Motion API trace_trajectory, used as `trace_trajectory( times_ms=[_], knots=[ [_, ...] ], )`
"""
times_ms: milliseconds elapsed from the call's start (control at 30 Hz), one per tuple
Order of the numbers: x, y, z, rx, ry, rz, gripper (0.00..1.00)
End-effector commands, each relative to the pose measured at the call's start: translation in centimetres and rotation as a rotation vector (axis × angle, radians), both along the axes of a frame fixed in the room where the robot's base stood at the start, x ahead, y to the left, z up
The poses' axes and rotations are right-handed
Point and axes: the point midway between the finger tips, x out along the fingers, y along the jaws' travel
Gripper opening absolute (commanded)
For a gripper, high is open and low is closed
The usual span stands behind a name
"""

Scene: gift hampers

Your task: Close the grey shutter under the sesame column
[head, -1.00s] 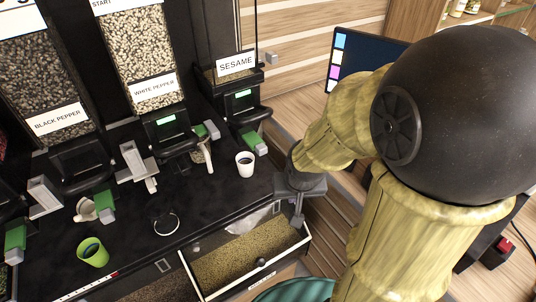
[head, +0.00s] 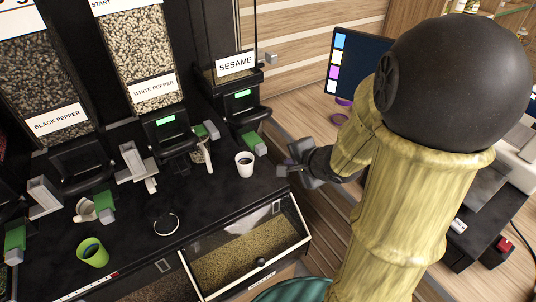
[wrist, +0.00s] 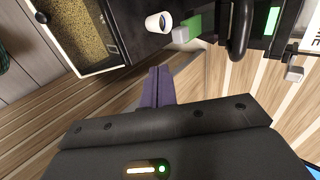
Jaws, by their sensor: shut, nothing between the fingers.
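The sesame column (head: 235,66) stands at the back right of the counter, with its label showing. Under it is a black dispenser with a lit green display (head: 243,94). A green block (head: 254,143) with a pale grey end sticks out low at its front; it also shows in the wrist view (wrist: 194,27). A small grey block on a rod (head: 271,58) is beside the column; I cannot tell which grey part is the shutter. My gripper (head: 284,168) is shut and empty, right of the white cup, apart from the dispenser. Its closed fingers (wrist: 158,84) point toward the counter edge.
A white cup (head: 245,165) with dark contents stands just in front of the dispenser, close to my gripper. A seed-filled drawer (head: 307,238) juts from the counter front. Several more dispensers and a green cup (head: 92,252) are to the left. A monitor (head: 357,62) stands behind my arm.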

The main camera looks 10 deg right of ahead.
Motion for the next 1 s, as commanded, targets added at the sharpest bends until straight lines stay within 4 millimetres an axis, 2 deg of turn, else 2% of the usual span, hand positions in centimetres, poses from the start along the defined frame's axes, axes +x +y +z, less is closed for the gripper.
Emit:
trace_trajectory(
  times_ms=[467, 1000],
  knots=[
    [0.2, 0.2, -0.1, 0.017, 0.003, -0.005, 0.0],
    [2.6, 1.1, -2.1, 0.026, 0.008, -0.002, 0.0]
  ],
)
